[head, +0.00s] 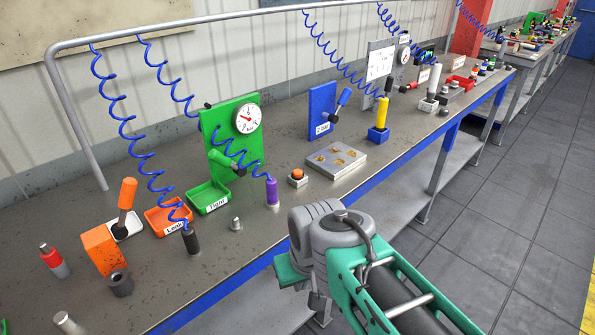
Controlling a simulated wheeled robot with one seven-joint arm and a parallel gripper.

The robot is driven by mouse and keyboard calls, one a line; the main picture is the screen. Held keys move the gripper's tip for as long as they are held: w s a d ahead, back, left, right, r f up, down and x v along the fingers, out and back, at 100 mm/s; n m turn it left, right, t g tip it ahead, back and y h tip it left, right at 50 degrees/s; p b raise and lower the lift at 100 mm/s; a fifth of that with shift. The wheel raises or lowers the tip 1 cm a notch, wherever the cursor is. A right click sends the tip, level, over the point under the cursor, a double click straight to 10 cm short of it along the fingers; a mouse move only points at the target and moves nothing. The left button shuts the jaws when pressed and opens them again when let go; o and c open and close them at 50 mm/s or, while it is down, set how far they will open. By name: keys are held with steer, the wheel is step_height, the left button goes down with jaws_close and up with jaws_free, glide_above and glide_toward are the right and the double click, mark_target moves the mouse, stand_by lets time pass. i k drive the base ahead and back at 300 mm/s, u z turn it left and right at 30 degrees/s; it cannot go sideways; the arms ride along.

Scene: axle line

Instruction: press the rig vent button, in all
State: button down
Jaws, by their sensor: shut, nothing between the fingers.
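A red-orange push button (298,173) sits on a small pale box on the bench, right of the green rig panel. It looks like the vent button; no label on it is readable. The green rig panel (243,140) stands upright with a round white gauge (248,117) and a green handle-like fitting (222,160). My arm, with grey joint and green links, reaches in from the lower right, in front of the bench edge. Its joint is below and right of the button in the picture, apart from it. My gripper's fingers do not show.
A metal plate (338,160) lies just right of the button. A purple tool (272,191) on a coiled blue hose stands to its left. Green (209,197) and orange (168,217) trays lie further left. A blue panel (322,110) stands behind. Blue hoses hang above the bench.

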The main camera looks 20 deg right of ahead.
mark_target(298, 173)
steer(key=z, duration=1.45)
steer(key=i, duration=0.9)
steer(key=u, duration=3.75)
